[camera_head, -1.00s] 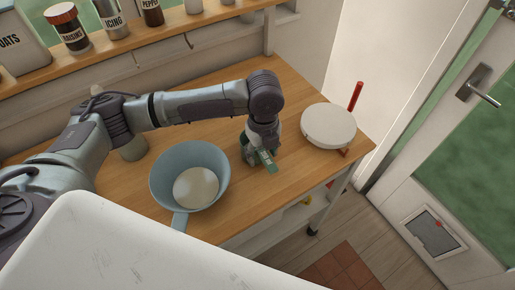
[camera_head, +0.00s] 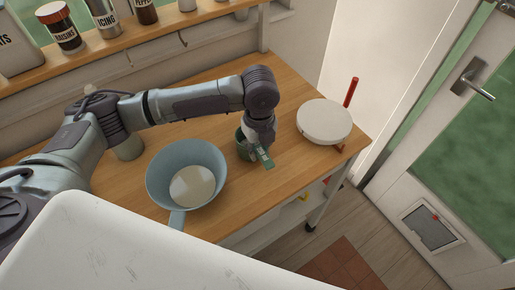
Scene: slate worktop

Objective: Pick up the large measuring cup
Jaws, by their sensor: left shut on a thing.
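A small dark green measuring cup (camera_head: 242,145) with a flat green handle (camera_head: 266,161) is at the middle of the wooden worktop. My left gripper (camera_head: 258,147) points down over it and is shut on it, at or near the handle. The gripper hides part of the cup, and I cannot tell whether the cup touches the wood or hangs just above it. My right gripper is not in view.
A blue pan (camera_head: 158,188) with pale contents stands left of the cup, its handle toward the front edge. A round white lidded pot (camera_head: 324,121) with a red handle stands at the right end. Jars (camera_head: 62,32) line the shelf behind. Bare wood lies in front of the cup.

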